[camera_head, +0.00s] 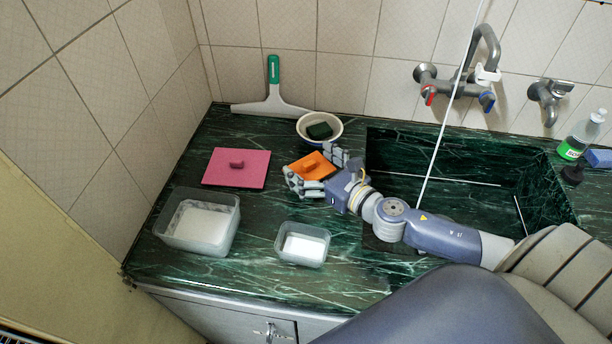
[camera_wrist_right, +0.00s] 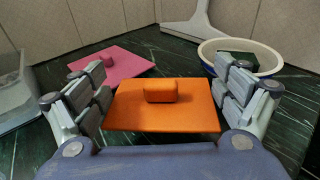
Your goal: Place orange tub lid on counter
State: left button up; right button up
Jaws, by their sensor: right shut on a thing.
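The orange tub lid (camera_head: 312,168) is a flat square with a small raised knob. It is held by my right gripper (camera_head: 313,165), which is shut on it over the counter between the pink lid and the sink. In the right wrist view the orange lid (camera_wrist_right: 160,117) lies flat between the two fingers of my right gripper (camera_wrist_right: 162,85). I cannot tell whether its underside touches the green marble counter (camera_head: 255,218). My left gripper is not in view.
A pink lid (camera_head: 237,168) lies left of the orange lid. Two open tubs, one larger (camera_head: 200,222) and one smaller (camera_head: 302,244), stand nearer the front. A bowl with a dark sponge (camera_head: 320,128) and a squeegee (camera_head: 271,100) are behind. The sink (camera_head: 470,175) is right.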

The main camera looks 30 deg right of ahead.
aim_at(310, 172)
notch_tip(310, 172, down, 3)
jog(key=shift+r+b, duration=0.1)
jog(key=shift+b, duration=0.4)
jog(key=shift+f, duration=0.4)
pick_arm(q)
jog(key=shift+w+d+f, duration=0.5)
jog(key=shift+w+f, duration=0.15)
